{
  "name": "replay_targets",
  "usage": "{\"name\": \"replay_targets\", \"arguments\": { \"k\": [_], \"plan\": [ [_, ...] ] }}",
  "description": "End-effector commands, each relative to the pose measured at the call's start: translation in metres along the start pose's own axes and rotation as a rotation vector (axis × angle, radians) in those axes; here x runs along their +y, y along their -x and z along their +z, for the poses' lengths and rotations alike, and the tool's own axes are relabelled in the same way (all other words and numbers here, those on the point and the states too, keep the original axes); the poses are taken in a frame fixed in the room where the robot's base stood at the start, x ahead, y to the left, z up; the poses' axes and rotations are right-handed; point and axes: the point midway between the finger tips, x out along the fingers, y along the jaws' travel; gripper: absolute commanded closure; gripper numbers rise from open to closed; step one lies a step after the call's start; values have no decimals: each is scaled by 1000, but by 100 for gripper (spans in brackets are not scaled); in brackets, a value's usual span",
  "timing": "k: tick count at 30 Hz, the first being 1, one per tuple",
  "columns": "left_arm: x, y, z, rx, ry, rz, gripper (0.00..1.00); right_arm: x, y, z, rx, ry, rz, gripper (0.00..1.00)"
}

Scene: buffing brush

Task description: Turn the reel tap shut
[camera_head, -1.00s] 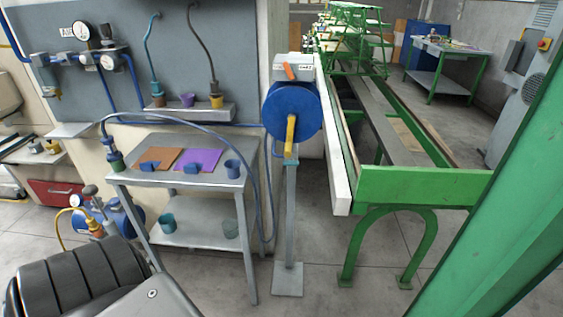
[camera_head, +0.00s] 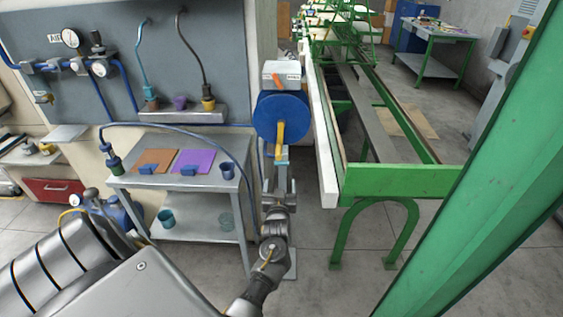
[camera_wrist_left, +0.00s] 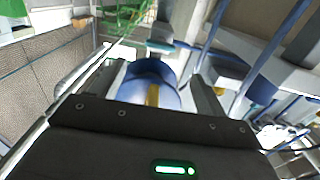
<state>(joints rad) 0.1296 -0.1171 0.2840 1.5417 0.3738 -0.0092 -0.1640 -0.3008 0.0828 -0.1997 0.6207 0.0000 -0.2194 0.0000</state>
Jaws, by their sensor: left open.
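The blue reel (camera_head: 281,117) stands on a grey post. A yellow piece (camera_head: 280,138) hangs down its front. A light grey box (camera_head: 282,70) with a small label sits on top, and an orange lever (camera_head: 277,81) lies slanted on its front; I take this lever to be the tap. My left gripper (camera_head: 279,172) is below the reel, in front of the post, pointing up and empty. In the left wrist view its two fingers are apart, with the blue reel (camera_wrist_left: 150,75) beyond and between them. The lever is not clear there. My right gripper is out of view.
A metal table (camera_head: 140,178) with orange and purple mats stands left of the post. A blue hose (camera_head: 215,143) arches over it. A green-framed conveyor (camera_head: 400,182) stands close on the right. A green beam (camera_head: 490,165) crosses the right foreground.

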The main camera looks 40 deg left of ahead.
Motion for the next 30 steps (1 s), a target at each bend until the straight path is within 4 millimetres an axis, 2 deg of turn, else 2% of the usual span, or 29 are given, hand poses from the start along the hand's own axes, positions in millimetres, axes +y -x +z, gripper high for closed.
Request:
{"name": "replay_targets", "arguments": {
  "k": [8,21,25,30],
  "plan": [
    [0,-11,-4,6,3,-4,25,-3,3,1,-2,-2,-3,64],
    [-1,-88,-4,5,3,-4,25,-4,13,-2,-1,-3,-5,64],
    [-1,-101,-3,5,3,-3,25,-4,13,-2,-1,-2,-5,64],
    [-1,-108,-3,4,3,-3,25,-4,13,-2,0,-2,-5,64]
  ]
}}
